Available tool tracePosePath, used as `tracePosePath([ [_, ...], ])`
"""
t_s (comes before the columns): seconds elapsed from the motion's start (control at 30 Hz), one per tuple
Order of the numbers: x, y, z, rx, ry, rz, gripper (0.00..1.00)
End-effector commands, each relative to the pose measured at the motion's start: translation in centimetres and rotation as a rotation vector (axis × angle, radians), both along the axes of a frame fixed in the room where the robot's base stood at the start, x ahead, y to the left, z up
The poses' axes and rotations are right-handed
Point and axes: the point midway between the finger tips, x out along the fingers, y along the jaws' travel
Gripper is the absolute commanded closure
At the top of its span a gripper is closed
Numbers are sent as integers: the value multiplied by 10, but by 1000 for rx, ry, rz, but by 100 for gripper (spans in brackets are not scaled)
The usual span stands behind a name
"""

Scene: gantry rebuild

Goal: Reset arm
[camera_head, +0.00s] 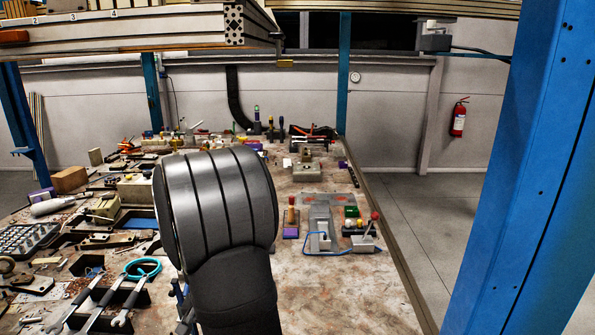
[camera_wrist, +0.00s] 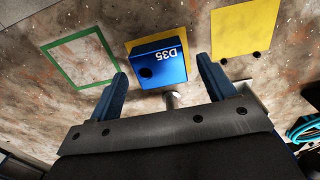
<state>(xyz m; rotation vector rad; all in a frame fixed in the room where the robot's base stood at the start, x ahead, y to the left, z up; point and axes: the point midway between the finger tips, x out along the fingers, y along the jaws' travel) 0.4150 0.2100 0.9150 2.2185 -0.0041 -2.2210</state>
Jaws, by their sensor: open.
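My gripper (camera_wrist: 161,70) is open in the wrist view, its two blue fingers spread apart. A blue block (camera_wrist: 160,62) marked D35, with a dark round hole, shows between and just beyond the fingertips. A gap shows on each side, and nothing is held. The block stands at a yellow square (camera_wrist: 151,40) on the worktable and partly covers it. A metal rod end (camera_wrist: 172,99) shows between the fingers below the block. In the head view my arm's large grey link stands in front of the table and mostly hides my gripper.
A green square outline (camera_wrist: 82,60) and another yellow square (camera_wrist: 246,28) mark the worktable (camera_head: 330,295). Spanners (camera_head: 125,305), a teal ring (camera_head: 142,268) and clutter fill the left. A red-knobbed lever (camera_head: 368,232) stands right. Blue posts (camera_head: 535,180) and an overhead beam (camera_head: 130,30) frame the space.

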Motion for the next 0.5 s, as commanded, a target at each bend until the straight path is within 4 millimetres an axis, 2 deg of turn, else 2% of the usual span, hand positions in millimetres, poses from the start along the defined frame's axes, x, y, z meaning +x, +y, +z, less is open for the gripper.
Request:
tracePosePath([
  [0.1,0,0,-22,-1,2,0,24],
  [0.3,1,0,6,2,-3,0,24],
  [0.5,1,0,18,1,-2,0,24],
])
